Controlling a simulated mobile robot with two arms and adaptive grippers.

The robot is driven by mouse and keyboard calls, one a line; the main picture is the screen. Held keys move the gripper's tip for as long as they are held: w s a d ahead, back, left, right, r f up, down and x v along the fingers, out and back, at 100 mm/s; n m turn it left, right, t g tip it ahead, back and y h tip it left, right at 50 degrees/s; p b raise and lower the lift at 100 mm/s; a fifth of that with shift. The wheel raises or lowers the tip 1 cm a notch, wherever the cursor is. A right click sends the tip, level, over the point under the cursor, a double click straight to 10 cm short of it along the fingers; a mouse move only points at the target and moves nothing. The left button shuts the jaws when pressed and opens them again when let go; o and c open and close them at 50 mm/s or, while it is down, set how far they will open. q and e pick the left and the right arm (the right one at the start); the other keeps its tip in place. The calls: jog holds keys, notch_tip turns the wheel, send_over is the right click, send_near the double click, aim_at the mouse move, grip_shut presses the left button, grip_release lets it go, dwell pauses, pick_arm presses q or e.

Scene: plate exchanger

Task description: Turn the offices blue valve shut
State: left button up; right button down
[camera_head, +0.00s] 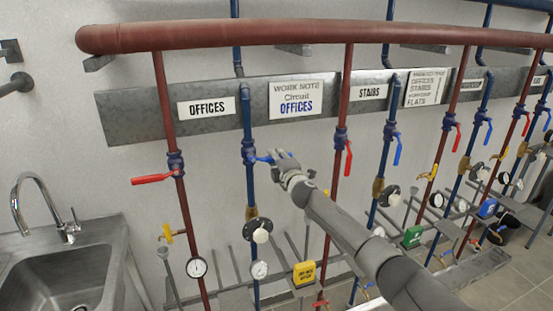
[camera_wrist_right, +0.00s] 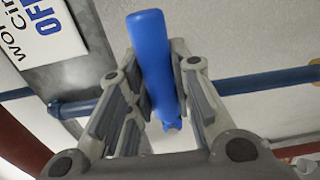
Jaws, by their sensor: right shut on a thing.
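The offices blue valve (camera_head: 249,152) is on the blue pipe right of the OFFICES label (camera_head: 207,107). Its blue handle (camera_head: 263,159) sticks out sideways to the right, roughly across the upright pipe. My right gripper (camera_head: 280,160) is at the handle's outer end, its arm coming from the lower right. In the right wrist view the blue handle (camera_wrist_right: 152,60) lies between the two fingers of my right gripper (camera_wrist_right: 157,85), which is shut on it. The fingers hide part of the handle in the head view. My left gripper is not in view.
A red-handled valve (camera_head: 153,178) on the red pipe to the left points left. To the right, the stairs red handle (camera_head: 348,158) and stairs blue handle (camera_head: 397,150) hang down along their pipes. A work note (camera_head: 296,99) reads OFFICES. A sink (camera_head: 65,265) stands lower left.

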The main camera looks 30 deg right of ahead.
jog(key=c, duration=1.3)
grip_release()
jog(key=shift+o, duration=0.2)
jog(key=v, duration=1.2)
